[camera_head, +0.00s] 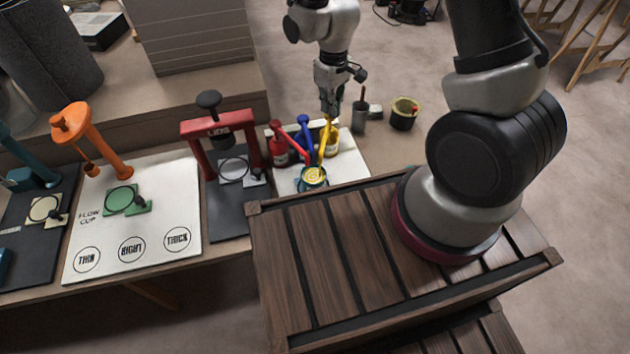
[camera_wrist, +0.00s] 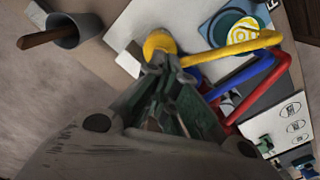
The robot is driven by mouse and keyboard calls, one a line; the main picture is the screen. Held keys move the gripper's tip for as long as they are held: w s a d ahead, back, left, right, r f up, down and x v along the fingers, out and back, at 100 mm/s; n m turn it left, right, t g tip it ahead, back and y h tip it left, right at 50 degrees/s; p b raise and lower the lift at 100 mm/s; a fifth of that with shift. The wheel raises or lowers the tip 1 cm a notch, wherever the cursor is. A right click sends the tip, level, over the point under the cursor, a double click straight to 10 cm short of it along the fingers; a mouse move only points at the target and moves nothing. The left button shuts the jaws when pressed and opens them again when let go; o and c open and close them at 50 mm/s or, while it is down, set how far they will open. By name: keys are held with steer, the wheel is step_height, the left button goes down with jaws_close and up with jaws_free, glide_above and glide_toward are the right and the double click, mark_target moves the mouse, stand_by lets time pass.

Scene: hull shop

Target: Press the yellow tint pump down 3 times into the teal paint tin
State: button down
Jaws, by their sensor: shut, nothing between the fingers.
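The yellow tint pump (camera_head: 325,133) stands at the right of a row of pumps on the white board, and its spout reaches toward the teal paint tin. The teal paint tin (camera_head: 313,178) stands at the front of the board with yellow showing in its top. My gripper (camera_head: 328,112) is shut and empty, its fingertips at or just above the yellow pump's head. In the wrist view the yellow pump head (camera_wrist: 160,43) lies right at my fingertips (camera_wrist: 158,62); I cannot tell whether they touch. The tin (camera_wrist: 243,34) shows there at the upper right under the spout.
A red pump (camera_head: 280,146) and a blue pump (camera_head: 305,135) stand left of the yellow one. A grey cup (camera_head: 360,114) with a handle in it and a dark pot (camera_head: 404,113) stand to the right. A red lid press (camera_head: 187,150) stands to the left.

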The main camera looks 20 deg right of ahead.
steer(key=shift+f, duration=0.5)
steer(key=shift+r, duration=1.7)
step_height(320, 180, up, 6)
stand_by(0.4)
